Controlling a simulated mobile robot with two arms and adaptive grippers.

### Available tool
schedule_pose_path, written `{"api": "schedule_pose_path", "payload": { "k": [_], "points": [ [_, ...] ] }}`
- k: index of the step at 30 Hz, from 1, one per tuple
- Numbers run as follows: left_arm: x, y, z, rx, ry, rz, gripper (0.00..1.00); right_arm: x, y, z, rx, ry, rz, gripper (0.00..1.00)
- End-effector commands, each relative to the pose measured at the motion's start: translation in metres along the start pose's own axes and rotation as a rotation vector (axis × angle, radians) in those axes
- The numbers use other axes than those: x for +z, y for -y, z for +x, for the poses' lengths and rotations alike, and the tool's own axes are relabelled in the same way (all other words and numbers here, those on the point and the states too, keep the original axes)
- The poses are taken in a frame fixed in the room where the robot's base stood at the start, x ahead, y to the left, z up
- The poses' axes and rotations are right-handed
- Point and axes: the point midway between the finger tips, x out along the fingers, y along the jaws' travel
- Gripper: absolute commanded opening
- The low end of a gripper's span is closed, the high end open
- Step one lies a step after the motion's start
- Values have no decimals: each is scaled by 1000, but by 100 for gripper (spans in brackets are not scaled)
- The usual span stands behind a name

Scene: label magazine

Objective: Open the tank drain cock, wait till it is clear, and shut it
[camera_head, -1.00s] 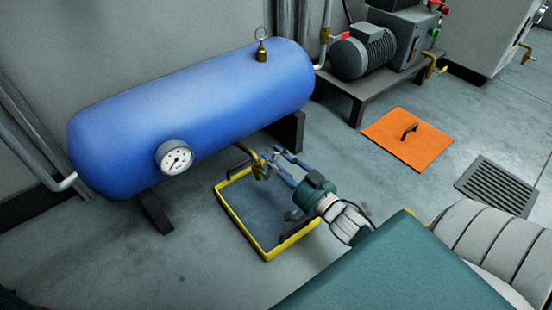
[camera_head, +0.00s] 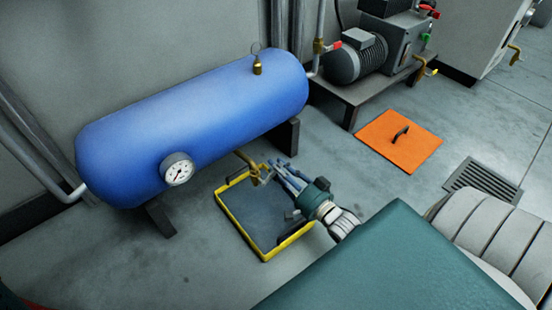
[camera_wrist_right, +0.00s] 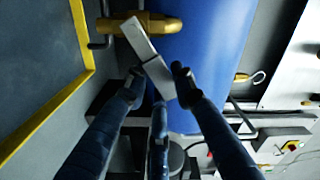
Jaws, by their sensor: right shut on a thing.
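The blue tank (camera_head: 200,120) lies on its side, with a white dial gauge (camera_head: 178,169) on its near end. Its brass drain cock (camera_head: 251,165) sticks out low over a yellow-rimmed tray (camera_head: 236,222). In the right wrist view the brass cock (camera_wrist_right: 140,22) shows at the top, with a flat grey lever (camera_wrist_right: 150,58) slanting from it. My right gripper (camera_wrist_right: 158,88) is shut on the lever's end, its blue fingers on either side. In the head view the right gripper (camera_head: 275,172) hides part of the cock. No water stream is visible. My left gripper is out of view.
A grey compressor motor (camera_head: 357,62) stands on a low bench at the back. The floor left of the tray is clear.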

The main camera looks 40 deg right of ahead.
Motion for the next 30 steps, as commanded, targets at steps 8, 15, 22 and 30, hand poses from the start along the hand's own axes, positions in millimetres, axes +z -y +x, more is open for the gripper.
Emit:
{"api": "schedule_pose_path", "payload": {
  "k": [8, 15, 22, 30],
  "points": [
    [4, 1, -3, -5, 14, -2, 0, 3, -17, 0, 1, 0, 246, 0],
    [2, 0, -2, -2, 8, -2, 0, 7, -27, 0, 2, -1, 409, 0],
    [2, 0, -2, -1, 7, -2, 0, 10, -31, 0, 1, -1, 500, 0],
    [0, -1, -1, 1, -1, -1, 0, 12, -33, 0, 2, 0, 537, 0]
  ]
}}
